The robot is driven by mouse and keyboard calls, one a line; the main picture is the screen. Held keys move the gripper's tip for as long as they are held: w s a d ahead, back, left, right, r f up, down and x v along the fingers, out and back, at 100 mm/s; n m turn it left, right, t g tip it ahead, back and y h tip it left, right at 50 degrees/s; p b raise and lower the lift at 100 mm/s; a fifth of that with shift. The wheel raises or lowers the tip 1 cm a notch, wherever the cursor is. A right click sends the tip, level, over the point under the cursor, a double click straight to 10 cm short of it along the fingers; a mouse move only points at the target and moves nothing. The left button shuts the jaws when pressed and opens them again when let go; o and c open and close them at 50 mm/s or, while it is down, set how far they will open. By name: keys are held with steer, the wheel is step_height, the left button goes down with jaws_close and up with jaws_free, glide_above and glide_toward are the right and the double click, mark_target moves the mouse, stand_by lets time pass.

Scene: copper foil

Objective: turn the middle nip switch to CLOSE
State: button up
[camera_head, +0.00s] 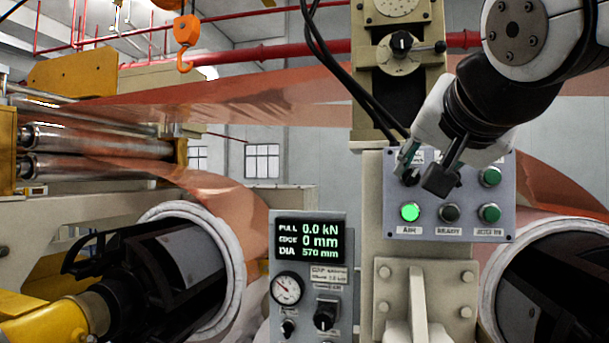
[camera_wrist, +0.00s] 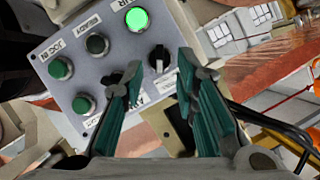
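A grey button panel (camera_head: 460,228) carries a black rotary switch (camera_head: 410,178) at its upper left. I take this for the nip switch, but its label is hidden or unreadable. In the wrist view the switch (camera_wrist: 159,60) shows a pale pointer mark toward the bottom of the picture. My gripper (camera_head: 425,172) is in front of the panel's upper left and hides part of it. In the wrist view my gripper (camera_wrist: 161,62) is open, with the switch appearing between its two teal fingertips. I cannot tell whether they touch it.
Below the switch is a lit green AIR button (camera_head: 410,212), beside a dark READY button (camera_head: 449,213) and green buttons (camera_head: 490,177). A display box (camera_head: 311,240) stands lower left. Another knob (camera_head: 402,42) is on the column above. Copper foil rolls (camera_head: 222,215) flank the panel.

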mark_target(411, 175)
steer(key=shift+x, duration=1.8)
steer(key=shift+d, duration=0.1)
jaws_close()
steer(key=n+h, duration=0.1)
steer(key=n, duration=0.1)
steer(key=n+g+h+b, duration=0.1)
steer(key=n, duration=0.1)
steer(key=shift+a+h, duration=0.2)
steer(key=shift+h, duration=0.2)
steer(key=n+h+b, duration=0.1)
steer(key=n, duration=0.1)
steer(key=n+g+h+b, duration=0.1)
steer(key=b, duration=0.1)
steer(key=shift+w+a+n+h, duration=0.1)
steer(key=shift+a+n+h, duration=0.05)
steer(key=shift+n+h, duration=0.2)
steer(key=shift+n, duration=0.25)
